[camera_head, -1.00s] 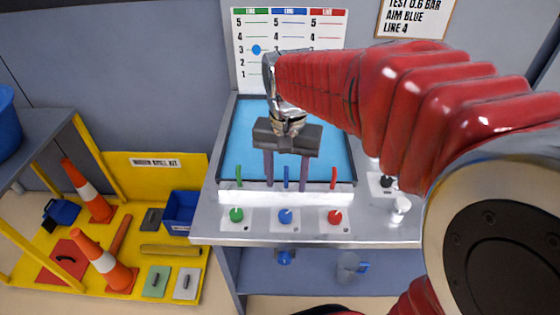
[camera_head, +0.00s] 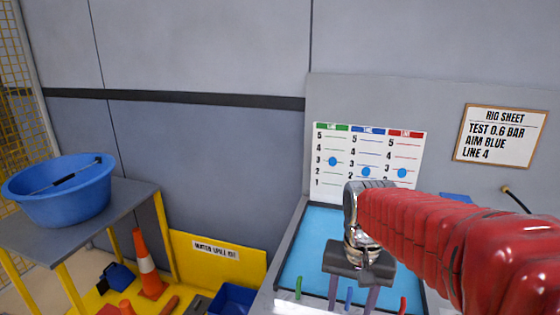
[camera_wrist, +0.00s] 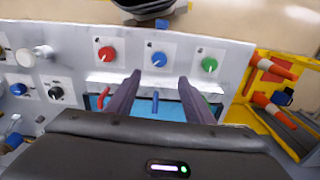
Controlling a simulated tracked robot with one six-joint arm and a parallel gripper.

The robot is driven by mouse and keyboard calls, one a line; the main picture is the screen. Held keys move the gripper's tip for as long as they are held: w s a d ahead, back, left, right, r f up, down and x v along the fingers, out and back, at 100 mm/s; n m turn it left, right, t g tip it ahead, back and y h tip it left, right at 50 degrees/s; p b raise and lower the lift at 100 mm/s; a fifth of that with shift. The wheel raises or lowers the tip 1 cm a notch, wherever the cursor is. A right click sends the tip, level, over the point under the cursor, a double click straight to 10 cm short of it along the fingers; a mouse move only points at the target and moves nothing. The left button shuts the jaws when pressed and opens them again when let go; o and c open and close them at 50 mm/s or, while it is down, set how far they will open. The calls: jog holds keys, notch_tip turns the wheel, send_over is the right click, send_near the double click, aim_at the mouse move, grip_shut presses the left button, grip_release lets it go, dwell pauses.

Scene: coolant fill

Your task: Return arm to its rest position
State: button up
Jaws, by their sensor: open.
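My gripper (camera_head: 350,292) hangs from my red-sleeved arm over the blue panel (camera_head: 318,235) of the bench. Its two dark fingers point down, apart, with nothing between them. In the wrist view my gripper (camera_wrist: 155,86) shows its fingers spread, with the blue lever (camera_wrist: 155,102) seen between them. The red lever (camera_wrist: 103,97) is beside one finger. Red (camera_wrist: 107,55), blue (camera_wrist: 158,60) and green (camera_wrist: 209,65) knobs sit on the bench front. The gauge board (camera_head: 348,187) behind has a blue dot in each column; the green column's dot is level with 3.
A rig sheet (camera_head: 500,136) on the wall reads "TEST 0.6 BAR, AIM BLUE, LINE 4". A blue basin (camera_head: 60,198) stands on a table at left. The wall above is clear.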

jog(key=s+r+n+t, duration=0.3)
jog(key=s+n+t, duration=0.1)
jog(key=s, duration=0.7)
jog(key=shift+s+d+r+t, duration=0.15)
jog(key=shift+d+r+t, duration=0.15)
jog(key=shift+t, duration=0.3)
